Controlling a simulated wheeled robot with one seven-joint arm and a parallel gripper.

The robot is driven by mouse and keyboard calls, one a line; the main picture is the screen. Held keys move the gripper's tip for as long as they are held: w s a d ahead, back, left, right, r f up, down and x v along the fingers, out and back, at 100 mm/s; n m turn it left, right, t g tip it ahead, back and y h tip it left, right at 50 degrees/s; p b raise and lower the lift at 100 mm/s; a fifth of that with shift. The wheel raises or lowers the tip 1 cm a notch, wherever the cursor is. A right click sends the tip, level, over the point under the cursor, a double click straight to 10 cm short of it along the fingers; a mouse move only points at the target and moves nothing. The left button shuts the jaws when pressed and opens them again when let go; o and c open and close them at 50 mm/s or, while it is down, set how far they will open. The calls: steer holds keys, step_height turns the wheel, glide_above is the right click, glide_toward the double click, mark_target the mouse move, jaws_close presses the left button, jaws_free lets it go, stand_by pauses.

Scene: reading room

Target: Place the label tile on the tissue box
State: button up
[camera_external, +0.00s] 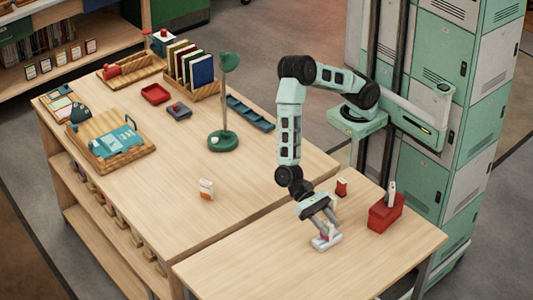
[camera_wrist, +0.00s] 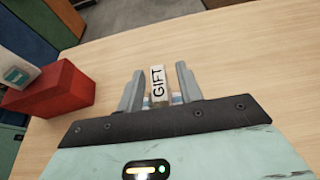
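The label tile (camera_wrist: 158,83) is a small pale piece with "GIFT" in dark letters. In the wrist view it stands between the fingers of my gripper (camera_wrist: 160,84), with a gap showing on each side.
A green lamp (camera_external: 223,140), trays and books occupy the far table. The near table's left part is clear. Green lockers (camera_external: 440,100) stand behind.

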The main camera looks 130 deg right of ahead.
steer(key=v, duration=1)
steer(key=s+a+r+n+g+h, duration=0.1)
steer(key=s+n+g+h, duration=0.15)
steer(key=s+n, duration=0.5)
steer(key=s+a+r+n+g+h, duration=0.15)
steer(key=s+n+h, duration=0.3)
steer(key=s, duration=0.65)
steer(key=s+d+r+n+t+h, duration=0.1)
steer(key=s+d+n+t+h, duration=0.3)
steer(key=s+n, duration=0.8)
steer(key=d+n+h, duration=0.1)
steer(key=d+h, duration=0.1)
steer(key=d, duration=0.2)
steer(key=shift+r+n, duration=0.25)
steer(key=shift+n, duration=0.05)
steer(key=shift+s+d+r, duration=0.1)
